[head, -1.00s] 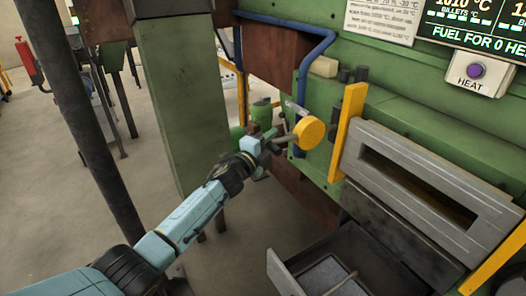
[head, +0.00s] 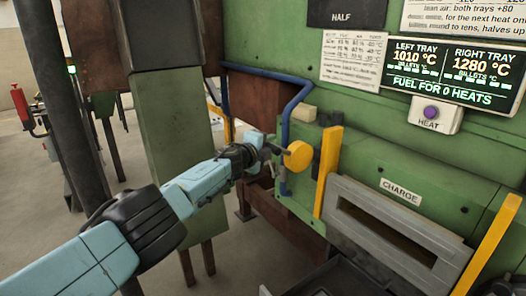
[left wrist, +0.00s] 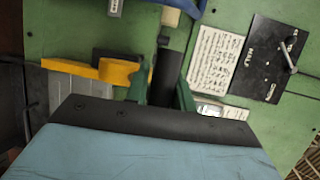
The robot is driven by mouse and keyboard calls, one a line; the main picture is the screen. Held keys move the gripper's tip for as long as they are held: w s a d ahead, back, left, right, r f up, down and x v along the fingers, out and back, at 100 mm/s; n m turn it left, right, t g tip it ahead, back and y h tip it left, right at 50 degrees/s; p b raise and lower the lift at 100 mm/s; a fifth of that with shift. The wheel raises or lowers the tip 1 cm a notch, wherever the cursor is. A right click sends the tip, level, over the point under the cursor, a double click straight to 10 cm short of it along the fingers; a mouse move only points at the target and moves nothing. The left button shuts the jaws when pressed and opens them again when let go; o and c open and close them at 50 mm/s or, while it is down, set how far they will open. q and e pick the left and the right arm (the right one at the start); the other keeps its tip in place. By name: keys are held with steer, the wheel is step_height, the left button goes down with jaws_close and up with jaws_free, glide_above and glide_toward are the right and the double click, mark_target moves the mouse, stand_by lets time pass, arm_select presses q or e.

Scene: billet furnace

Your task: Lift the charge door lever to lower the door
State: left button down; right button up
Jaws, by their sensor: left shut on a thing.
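The charge door (head: 345,188) is a grey slotted frame low between two yellow rails, below the CHARGE label (head: 400,192). The charge door lever has a round orange-yellow hub (head: 297,155) on the green furnace wall, left of the door. Its short handle runs from the hub left and slightly up into my left gripper (head: 266,148). The left gripper is shut on the handle. In the left wrist view, its two green fingers (left wrist: 162,92) stand either side of a dark bar; the hand hides their lower parts. My right gripper is not in view.
The left yellow rail (head: 328,170) stands just right of the hub. A blue pipe (head: 285,120) runs down close to the gripper. A green post (head: 175,150) stands behind my left arm. The HEAT button (head: 431,112) is on the wall, upper right.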

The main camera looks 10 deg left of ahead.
arm_select(q)
steer(key=shift+w+d+r, duration=0.1)
steer(key=shift+d+r, duration=0.6)
steer(key=shift+d, duration=0.15)
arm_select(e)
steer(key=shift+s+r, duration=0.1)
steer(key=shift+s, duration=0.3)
arm_select(q)
steer(key=c, duration=1.5)
jaws_free()
steer(key=shift+o, duration=1.2)
steer(key=shift+d, duration=0.1)
steer(key=shift+a, duration=0.3)
steer(key=shift+r+p, duration=0.1)
steer(key=shift+p, duration=0.2)
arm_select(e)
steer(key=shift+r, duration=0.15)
